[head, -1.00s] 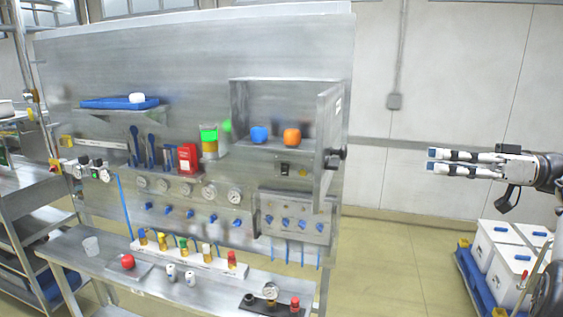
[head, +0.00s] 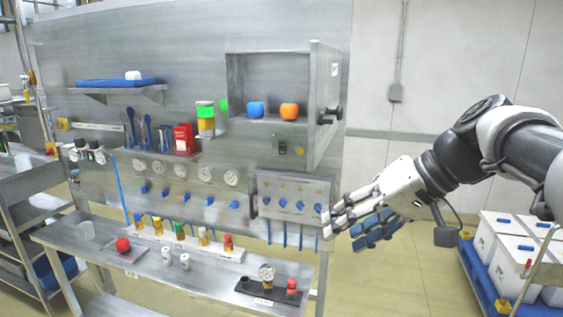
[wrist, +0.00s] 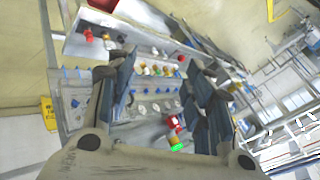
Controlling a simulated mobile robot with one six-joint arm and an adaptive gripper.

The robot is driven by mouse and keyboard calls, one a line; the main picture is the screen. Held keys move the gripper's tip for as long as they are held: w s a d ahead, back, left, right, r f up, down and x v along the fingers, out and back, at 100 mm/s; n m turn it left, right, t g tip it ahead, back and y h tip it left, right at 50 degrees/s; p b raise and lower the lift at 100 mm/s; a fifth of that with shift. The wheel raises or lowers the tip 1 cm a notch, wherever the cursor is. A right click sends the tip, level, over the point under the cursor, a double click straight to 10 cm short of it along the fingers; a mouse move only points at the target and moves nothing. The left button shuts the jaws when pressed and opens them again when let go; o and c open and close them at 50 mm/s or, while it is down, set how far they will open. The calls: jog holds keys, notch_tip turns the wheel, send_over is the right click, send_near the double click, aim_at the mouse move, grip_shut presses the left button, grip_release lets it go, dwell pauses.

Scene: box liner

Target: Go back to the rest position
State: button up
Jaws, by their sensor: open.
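My gripper (head: 343,228) is open and empty. In the head view it is right of centre, fingers pointing left and down. In the picture it overlaps the right edge of the steel bench panel (head: 200,85), just right of the blue-knob valve box (head: 270,186); I cannot tell how far in front of it. In the wrist view its two dark fingers (wrist: 163,85) stand apart, with the bench and its bottles visible between and beyond them. My arm reaches in from the right edge.
An open cabinet (head: 283,133) holds a blue and an orange object; its door stands out to the right. Small bottles (head: 180,231) and a black tray (head: 270,293) are on the lower shelf. White bins (head: 515,258) stand at the right on a blue pallet. The floor between is clear.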

jog(key=s+d+f+h+b, duration=0.1)
jog(key=s+f+h+b, duration=0.2)
jog(key=s+f, duration=0.7)
jog(key=s+d+f+m+h+b, duration=0.1)
jog(key=s+f+h+b, duration=0.2)
jog(key=s+f, duration=0.8)
notch_tip(320, 180, down, 2)
jog(key=shift+d+f+t+h, duration=0.1)
jog(key=shift+d+t+h, duration=0.3)
jog(key=shift+h, duration=0.3)
